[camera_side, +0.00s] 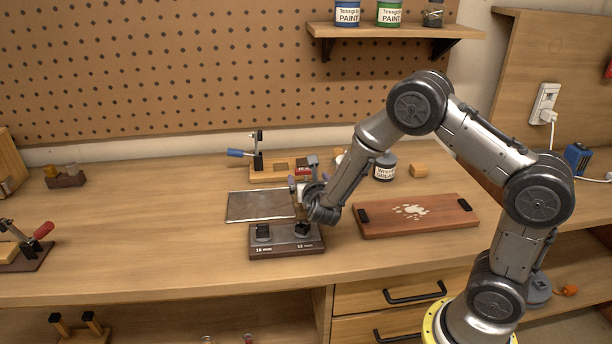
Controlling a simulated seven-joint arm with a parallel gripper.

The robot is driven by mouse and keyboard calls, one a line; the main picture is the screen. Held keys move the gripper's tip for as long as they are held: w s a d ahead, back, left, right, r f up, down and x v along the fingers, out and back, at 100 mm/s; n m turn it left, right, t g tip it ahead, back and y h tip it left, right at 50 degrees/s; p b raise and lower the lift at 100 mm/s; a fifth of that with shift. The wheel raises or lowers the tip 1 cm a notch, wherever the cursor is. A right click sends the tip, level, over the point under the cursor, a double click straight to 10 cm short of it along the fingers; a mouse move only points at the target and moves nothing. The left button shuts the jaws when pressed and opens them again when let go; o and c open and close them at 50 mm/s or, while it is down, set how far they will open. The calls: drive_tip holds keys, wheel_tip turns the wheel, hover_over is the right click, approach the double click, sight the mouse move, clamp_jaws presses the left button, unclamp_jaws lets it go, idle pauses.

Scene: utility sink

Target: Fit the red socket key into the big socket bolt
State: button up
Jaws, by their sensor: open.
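A dark block (287,251) marked 16 mm on the left and 12 mm on the right lies near the front of the bench. The big socket bolt (263,231) stands black and upright on its 16 mm side; a similar black bolt (303,229) stands on the 12 mm side. My gripper (302,174) is behind the block, beyond my wrist, small and partly hidden; its jaws are open. A small red item (303,169) shows by the fingers. I cannot tell whether it is the red socket key or whether the fingers touch it.
A grey metal sheet (258,205) lies behind the block. A brown board (418,216) with pale marks lies to the right. The bench left of centre is clear.

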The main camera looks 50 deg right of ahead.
sight(307, 172)
drive_tip(key=shift+x, duration=3.4)
drive_tip(key=shift+s+d+f, duration=0.1)
drive_tip(key=shift+s, duration=0.1)
drive_tip(key=shift+c, duration=0.2)
drive_tip(key=c, duration=1.2)
